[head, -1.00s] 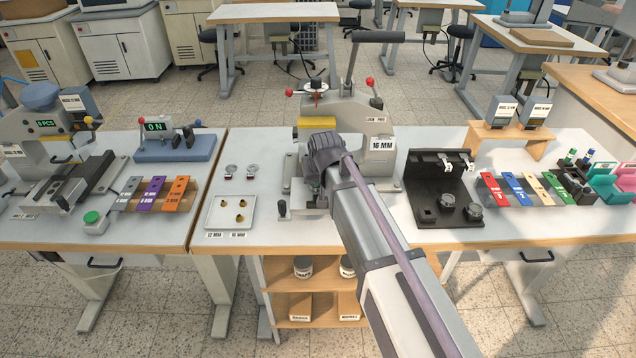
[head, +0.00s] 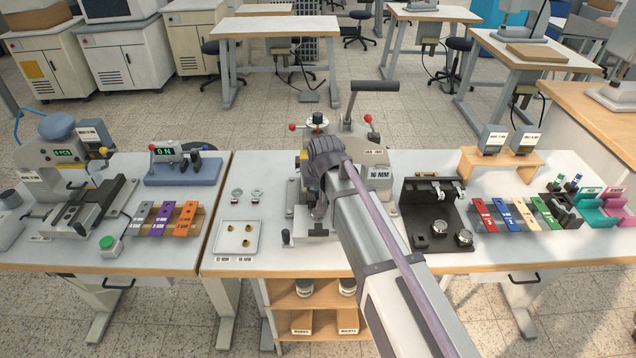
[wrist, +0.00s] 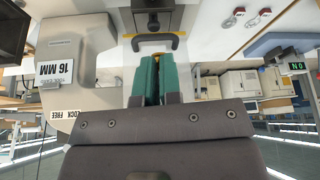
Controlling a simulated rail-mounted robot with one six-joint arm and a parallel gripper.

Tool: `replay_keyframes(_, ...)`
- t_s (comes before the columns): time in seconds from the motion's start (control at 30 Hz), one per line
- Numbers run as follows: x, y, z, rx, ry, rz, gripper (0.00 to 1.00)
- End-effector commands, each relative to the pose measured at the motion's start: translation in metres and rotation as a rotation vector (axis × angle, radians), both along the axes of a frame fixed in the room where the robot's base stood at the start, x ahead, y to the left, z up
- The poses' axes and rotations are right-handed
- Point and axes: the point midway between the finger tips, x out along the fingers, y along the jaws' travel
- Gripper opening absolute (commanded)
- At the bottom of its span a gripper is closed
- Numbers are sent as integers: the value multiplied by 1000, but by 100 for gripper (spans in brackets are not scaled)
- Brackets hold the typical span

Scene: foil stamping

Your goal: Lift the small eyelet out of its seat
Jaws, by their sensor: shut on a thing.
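My gripper (head: 319,208) is at the front of the grey press (head: 377,158) labelled 16 MM, and my arm covers much of the press in the head view. In the wrist view its two green fingers (wrist: 152,58) are close together, pointing toward the press's yellow bar (wrist: 155,37). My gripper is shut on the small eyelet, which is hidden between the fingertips. The eyelet's seat cannot be made out. A white tray (head: 220,246) left of the press holds several small brass pieces (head: 248,228).
Two small round parts (head: 237,194) stand behind the tray. A black fixture (head: 417,208) stands right of the press, with coloured blocks (head: 481,212) beyond it. The press lever (head: 375,87) rises above my arm. Bench surface left of the tray is narrow and clear.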

Motion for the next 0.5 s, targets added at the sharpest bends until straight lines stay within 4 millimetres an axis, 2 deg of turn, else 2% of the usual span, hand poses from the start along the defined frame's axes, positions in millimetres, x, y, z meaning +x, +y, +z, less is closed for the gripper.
replay_keyframes(0.27,0,0,0,-1,0,0,0)
replay_keyframes(0.5,0,0,11,-1,0,0,0)
